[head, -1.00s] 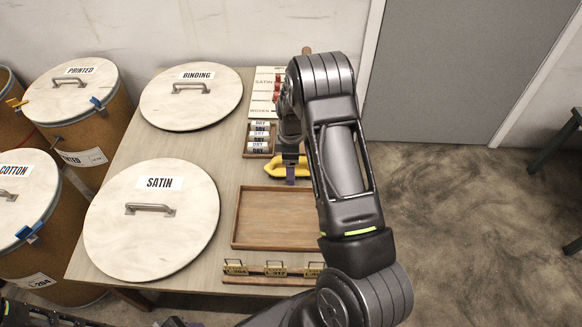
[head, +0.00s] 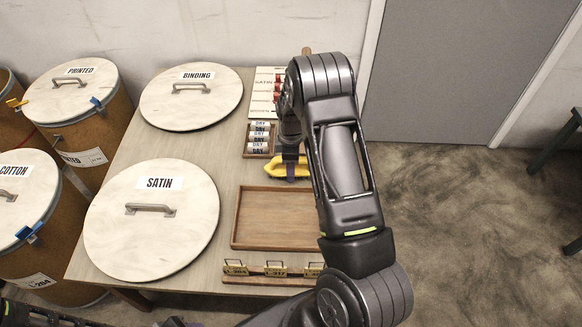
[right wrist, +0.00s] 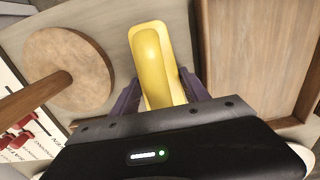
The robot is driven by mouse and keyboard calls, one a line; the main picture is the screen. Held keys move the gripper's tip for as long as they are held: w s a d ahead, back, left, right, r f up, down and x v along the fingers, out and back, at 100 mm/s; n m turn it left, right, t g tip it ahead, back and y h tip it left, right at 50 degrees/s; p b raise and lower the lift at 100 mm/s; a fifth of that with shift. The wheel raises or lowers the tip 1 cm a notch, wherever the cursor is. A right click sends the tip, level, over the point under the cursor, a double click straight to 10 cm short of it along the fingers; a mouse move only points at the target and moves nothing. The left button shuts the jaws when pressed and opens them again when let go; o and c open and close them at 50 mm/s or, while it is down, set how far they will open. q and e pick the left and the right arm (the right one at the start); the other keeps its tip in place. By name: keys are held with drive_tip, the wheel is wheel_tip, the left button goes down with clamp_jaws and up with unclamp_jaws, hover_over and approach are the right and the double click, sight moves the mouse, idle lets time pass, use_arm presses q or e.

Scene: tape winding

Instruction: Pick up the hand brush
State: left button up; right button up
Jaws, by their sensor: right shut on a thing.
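The hand brush is yellow and lies near the table's right side; in the head view its left end (head: 274,170) shows and my right arm hides part of it. In the right wrist view the yellow brush (right wrist: 153,60) stands between the two purple fingers of my right gripper (right wrist: 158,95), which is shut on it. In the head view my right gripper (head: 291,168) points down at the brush. I cannot tell whether the brush is off the table. My left gripper (head: 172,322) shows only as a sliver at the bottom edge, its fingers not clear.
A wooden tray (head: 236,222) lies just in front of the brush, and a rack of DRY rolls (head: 258,155) just behind. Round SATIN (head: 150,240) and BINDING (head: 190,110) lids cover the left of the table. A round wooden piece with a handle (right wrist: 85,65) is close beside the gripper.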

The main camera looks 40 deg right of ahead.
drive_tip(key=c, duration=0.8)
wheel_tip(320, 180, up, 10)
drive_tip(key=shift+r, duration=0.1)
idle(0.6)
